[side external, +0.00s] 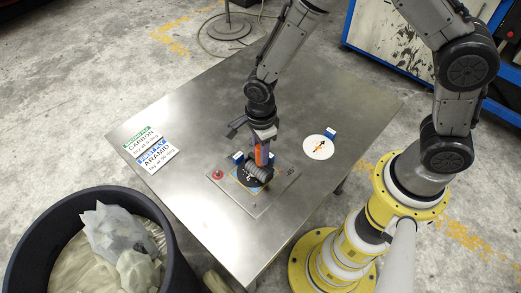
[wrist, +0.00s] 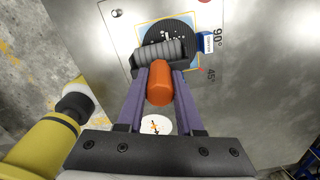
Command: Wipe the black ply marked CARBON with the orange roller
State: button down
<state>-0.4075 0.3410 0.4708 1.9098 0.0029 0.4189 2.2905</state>
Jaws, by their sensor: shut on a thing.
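My gripper (wrist: 159,85) is shut on the orange handle (wrist: 159,88) of the roller; it also shows in the side view (side external: 262,148). The roller's grey ribbed drum (wrist: 160,52) lies over the near edge of a round black ply (wrist: 172,29). I cannot tell whether the drum presses on the ply. The ply sits on a light blue and orange square of a metal plate, with a blue tab (wrist: 206,43) at its side. Its marking is not readable. A white disc (side external: 318,147) with an orange arrow lies apart, to the right in the side view.
The metal plate (side external: 258,205) has a red knob (side external: 217,174) and angle marks. CARBON (side external: 139,140) and ARAMID (side external: 158,156) cards lie at the table's left. A black bin (side external: 50,215) with crumpled sheets stands at lower left. Much of the steel table (side external: 200,110) is clear.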

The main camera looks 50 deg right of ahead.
aim_at(252, 155)
jog(key=shift+f, duration=0.6)
dwell(0.4)
jog(key=shift+w, duration=0.1)
jog(key=shift+w, duration=1.45)
jog(key=shift+w+r, duration=0.15)
jog(key=shift+w, duration=0.35)
jog(key=shift+s+f, duration=0.15)
jog(key=shift+s, duration=0.9)
jog(key=shift+s+f, duration=0.1)
jog(key=shift+s, duration=0.95)
jog(key=shift+w+r, duration=0.1)
jog(key=shift+r, duration=3.45)
